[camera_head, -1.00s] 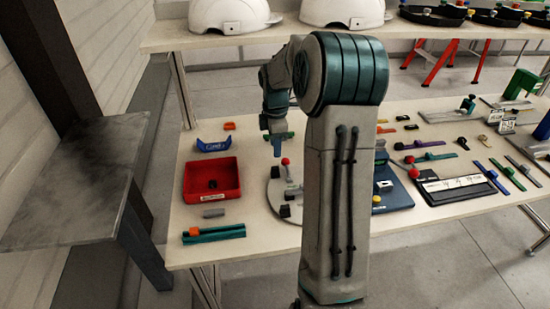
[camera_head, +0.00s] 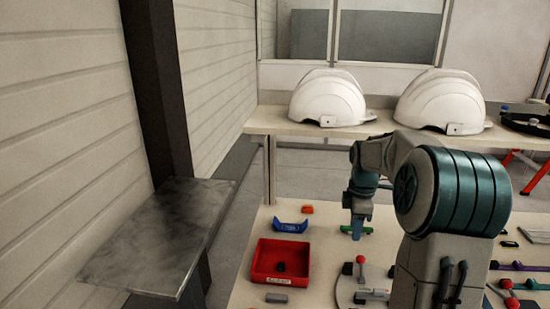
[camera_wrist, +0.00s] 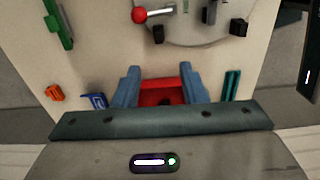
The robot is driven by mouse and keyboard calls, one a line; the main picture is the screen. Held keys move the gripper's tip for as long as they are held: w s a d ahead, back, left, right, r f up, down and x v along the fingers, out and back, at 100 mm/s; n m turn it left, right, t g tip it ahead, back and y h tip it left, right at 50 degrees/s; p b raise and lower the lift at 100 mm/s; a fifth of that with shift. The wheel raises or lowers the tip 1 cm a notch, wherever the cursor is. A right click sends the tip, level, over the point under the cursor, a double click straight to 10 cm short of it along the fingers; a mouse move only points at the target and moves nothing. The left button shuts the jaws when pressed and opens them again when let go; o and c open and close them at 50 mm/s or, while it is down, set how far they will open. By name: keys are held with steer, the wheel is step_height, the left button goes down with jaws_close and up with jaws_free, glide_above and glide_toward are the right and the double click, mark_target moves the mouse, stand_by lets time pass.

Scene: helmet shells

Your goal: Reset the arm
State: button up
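My gripper (camera_head: 356,229) hangs above the work table (camera_head: 262,215), pointing down, to the right of the red bin (camera_head: 287,262). In the wrist view its two blue-grey fingers (camera_wrist: 160,92) stand well apart, with nothing between them close up. The red bin (camera_wrist: 160,84) shows beyond them, with a small dark thing inside. A green part (camera_head: 366,229) lies on the table behind the fingertips in the head view. My arm's large elbow joint hides part of the table at right.
Two white helmet shells (camera_head: 327,97) (camera_head: 440,101) stand on the back shelf. A blue part (camera_head: 291,227) and an orange part (camera_head: 307,209) lie behind the bin. A round grey fixture with a red-ball lever (camera_head: 360,260) is right of it. A dark-posted grey ledge (camera_head: 160,235) stands at left.

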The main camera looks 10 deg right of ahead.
steer(key=s+a+r+m+t, duration=0.1)
steer(key=s+a+r+m, duration=0.3)
steer(key=s+a+m, duration=0.55)
steer(key=s+a+f+m+t, duration=0.1)
steer(key=s+a+m, duration=0.1)
steer(key=s, duration=0.5)
steer(key=s+a+f+m, duration=0.1)
steer(key=s+a+m, duration=0.2)
steer(key=s, duration=0.5)
steer(key=shift+s+a+f+t, duration=0.15)
steer(key=shift+s+a+t, duration=0.2)
steer(key=shift+a, duration=0.35)
steer(key=shift+w+d, duration=0.1)
